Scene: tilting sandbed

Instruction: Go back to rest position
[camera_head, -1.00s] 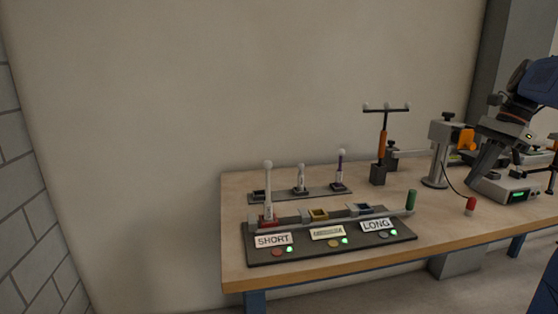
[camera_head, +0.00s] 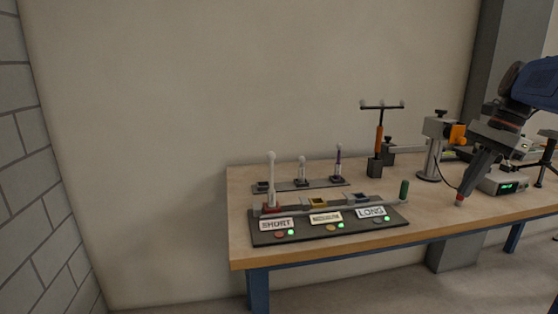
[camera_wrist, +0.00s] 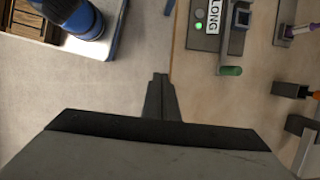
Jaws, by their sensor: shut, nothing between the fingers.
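My gripper (camera_head: 463,192) is shut and empty, above the right part of the workbench (camera_head: 300,252) in the head view. Its fingers point down and to the left.
A dark panel (camera_head: 300,238) labelled SHORT and LONG sits at the bench's left. Behind are a rack (camera_head: 325,184) with upright probes, a T-shaped stand (camera_head: 379,140) and a clamp post (camera_head: 431,158). A digital device (camera_head: 507,187) stands right.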

